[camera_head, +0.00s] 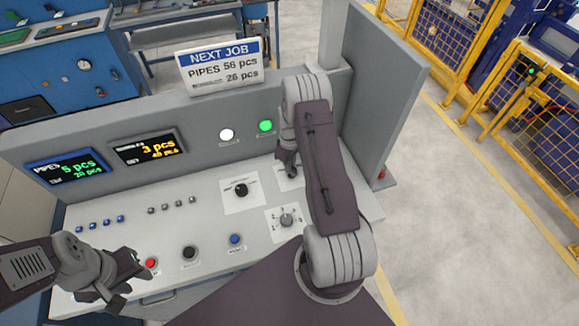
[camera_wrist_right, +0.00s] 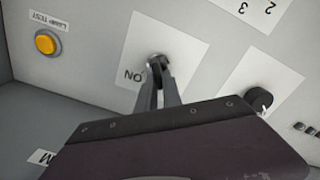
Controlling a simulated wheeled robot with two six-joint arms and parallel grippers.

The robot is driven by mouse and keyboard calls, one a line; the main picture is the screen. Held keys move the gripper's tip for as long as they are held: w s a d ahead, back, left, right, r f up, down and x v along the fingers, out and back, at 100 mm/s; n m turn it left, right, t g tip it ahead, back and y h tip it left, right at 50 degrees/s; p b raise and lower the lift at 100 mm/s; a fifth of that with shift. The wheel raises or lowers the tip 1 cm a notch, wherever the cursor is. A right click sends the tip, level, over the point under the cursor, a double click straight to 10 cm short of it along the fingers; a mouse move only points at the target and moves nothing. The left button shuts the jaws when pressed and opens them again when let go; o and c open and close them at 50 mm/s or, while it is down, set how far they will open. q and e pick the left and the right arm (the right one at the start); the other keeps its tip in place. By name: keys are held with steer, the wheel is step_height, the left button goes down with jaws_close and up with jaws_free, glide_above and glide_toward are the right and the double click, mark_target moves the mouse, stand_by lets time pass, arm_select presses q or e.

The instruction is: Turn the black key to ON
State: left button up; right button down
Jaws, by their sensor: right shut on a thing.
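The black key (camera_wrist_right: 157,61) stands in a white plate (camera_wrist_right: 185,42) in the right wrist view, with an upside-down ON label at the plate's left corner. My right gripper (camera_wrist_right: 158,78) reaches down to that plate and is shut on the key. The fingers cover much of the key, so its exact angle is hard to tell. In the head view my right gripper (camera_head: 289,163) is over the panel's right part, and hides most of the key. My left gripper (camera_head: 137,283) is open and empty near the panel's front left, close to a red button (camera_head: 151,263).
A black knob (camera_head: 241,190) and a grey numbered knob (camera_head: 286,219) sit close to the key. Black (camera_head: 190,253) and blue (camera_head: 236,239) buttons line the front. An orange lamp test button (camera_wrist_right: 47,42) shows in the wrist view. A grey side wall (camera_head: 385,90) stands at right.

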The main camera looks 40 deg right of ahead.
steer(key=m, duration=0.1)
steer(key=m+b, duration=0.1)
steer(key=m, duration=0.1)
steer(key=shift+d+m, duration=0.25)
steer(key=shift+m, duration=0.15)
steer(key=m, duration=0.1)
steer(key=m+b, duration=0.1)
steer(key=m, duration=0.2)
steer(key=shift+d+m+b, duration=0.25)
steer(key=shift+m+b, duration=0.05)
steer(key=shift+b, duration=0.1)
steer(key=m+b, duration=0.1)
steer(key=m, duration=0.3)
steer(key=shift+s+d, duration=0.15)
steer(key=shift+s+d+m, duration=0.1)
steer(key=shift+m, duration=1.9)
steer(key=c, duration=1.5)
jaws_free()
steer(key=shift+s, duration=0.1)
